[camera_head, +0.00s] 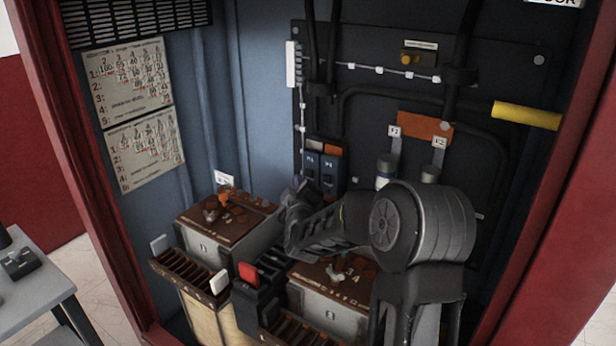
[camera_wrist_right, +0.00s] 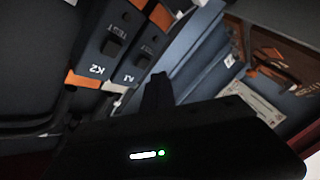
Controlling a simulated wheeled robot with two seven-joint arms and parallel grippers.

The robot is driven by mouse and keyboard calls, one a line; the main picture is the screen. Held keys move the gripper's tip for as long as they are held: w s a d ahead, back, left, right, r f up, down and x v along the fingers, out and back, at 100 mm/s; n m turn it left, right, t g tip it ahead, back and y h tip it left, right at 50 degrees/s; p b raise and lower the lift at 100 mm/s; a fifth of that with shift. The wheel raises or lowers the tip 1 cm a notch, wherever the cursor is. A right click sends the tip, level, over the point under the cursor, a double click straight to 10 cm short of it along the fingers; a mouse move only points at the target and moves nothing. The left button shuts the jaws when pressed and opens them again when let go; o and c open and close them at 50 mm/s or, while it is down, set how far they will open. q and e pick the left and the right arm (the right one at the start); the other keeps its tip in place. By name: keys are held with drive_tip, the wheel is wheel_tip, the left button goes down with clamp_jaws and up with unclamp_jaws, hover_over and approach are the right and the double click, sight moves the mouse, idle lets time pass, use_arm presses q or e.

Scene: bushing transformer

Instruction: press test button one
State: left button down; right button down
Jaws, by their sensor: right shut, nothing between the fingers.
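Two dark blue relay modules with orange ends are mounted side by side on the cabinet's back panel: K1 (camera_head: 312,167) on the left and K2 (camera_head: 332,170) on the right. In the right wrist view, K1 (camera_wrist_right: 134,72) and K2 (camera_wrist_right: 99,63) appear rotated, each with a small dark block marked TEST; K1's test button (camera_wrist_right: 145,53) is visible there. My right gripper (camera_head: 296,194) is shut and empty, below and left of K1 in the head view. Its dark fingertips (camera_wrist_right: 159,84) show just beside K1; I cannot tell whether they touch it. My left gripper is not in view.
Below stand transformer blocks with brown tops (camera_head: 222,222) and a red switch (camera_head: 248,273). Black cables and a yellow tube (camera_head: 526,115) cross the back panel. Red cabinet posts bound both sides. A grey table (camera_head: 35,295) stands outside at left.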

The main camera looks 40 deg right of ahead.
drive_tip(key=shift+w+d, duration=0.15)
drive_tip(key=shift+d, duration=0.5)
drive_tip(key=shift+d, duration=0.15)
idle(1.5)
drive_tip(key=shift+w+d, duration=0.15)
drive_tip(key=shift+d, duration=0.05)
drive_tip(key=shift+w+d+b, duration=0.1)
drive_tip(key=shift+d+b, duration=0.35)
idle(0.7)
idle(0.4)
drive_tip(key=shift+s+a, duration=0.25)
drive_tip(key=shift+a, duration=0.55)
drive_tip(key=shift+s+a+p, duration=0.2)
drive_tip(key=shift+s+a, duration=0.05)
drive_tip(key=shift+a, duration=0.55)
drive_tip(key=shift+s+a+p, duration=0.2)
drive_tip(key=shift+a, duration=0.6)
drive_tip(key=shift+s+a+p, duration=0.2)
drive_tip(key=shift+s+a, duration=0.05)
drive_tip(key=shift+a, duration=0.55)
